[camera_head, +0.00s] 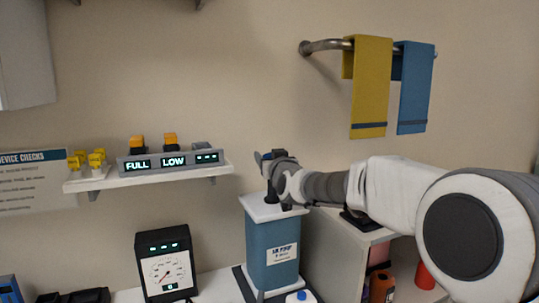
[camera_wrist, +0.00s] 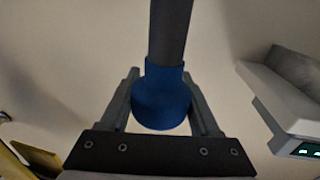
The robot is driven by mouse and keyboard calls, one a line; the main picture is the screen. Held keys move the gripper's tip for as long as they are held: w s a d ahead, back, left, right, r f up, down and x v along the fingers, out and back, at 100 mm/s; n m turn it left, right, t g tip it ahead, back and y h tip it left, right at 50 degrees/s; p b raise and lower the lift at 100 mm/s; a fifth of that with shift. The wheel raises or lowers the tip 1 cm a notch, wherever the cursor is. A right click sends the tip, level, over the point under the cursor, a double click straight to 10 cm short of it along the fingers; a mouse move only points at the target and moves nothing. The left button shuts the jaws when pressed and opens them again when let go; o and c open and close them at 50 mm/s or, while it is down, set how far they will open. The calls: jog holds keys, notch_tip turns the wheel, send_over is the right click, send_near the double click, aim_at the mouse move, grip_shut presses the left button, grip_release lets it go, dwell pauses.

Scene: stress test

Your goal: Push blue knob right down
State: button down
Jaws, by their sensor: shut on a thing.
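The blue knob (camera_wrist: 160,105) sits on the end of a grey shaft in the wrist view, between the two fingers of my gripper (camera_wrist: 160,86). My fingers are shut on it from both sides. In the head view my gripper (camera_head: 268,159) is just above the white top of a blue box-shaped unit (camera_head: 262,248) with a pale label. A small bit of blue shows at my gripper's tip there; the knob is otherwise mostly hidden. A dark upright part (camera_head: 271,192) stands between my gripper and the unit's top.
A wall shelf (camera_head: 110,181) with a lit display panel (camera_head: 170,162) is left of my gripper. A dial gauge (camera_head: 166,266) stands lower left. A grey cabinet (camera_head: 335,255) stands right of the unit. Yellow (camera_head: 370,85) and blue (camera_head: 416,90) towels hang on a rail.

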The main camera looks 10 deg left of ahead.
notch_tip(320, 180, down, 7)
jog(key=b, duration=0.4)
jog(key=shift+b, duration=0.3)
jog(key=shift+f, duration=0.2)
jog(key=shift+c, duration=0.6)
grip_release()
jog(key=shift+r, duration=0.15)
jog(key=shift+s, duration=0.1)
jog(key=shift+s+d+r, duration=0.1)
jog(key=shift+s+d, duration=0.05)
jog(key=shift+s, duration=0.05)
jog(key=v, duration=1.6)
jog(key=shift+s+d, duration=0.2)
jog(key=shift+s, duration=0.15)
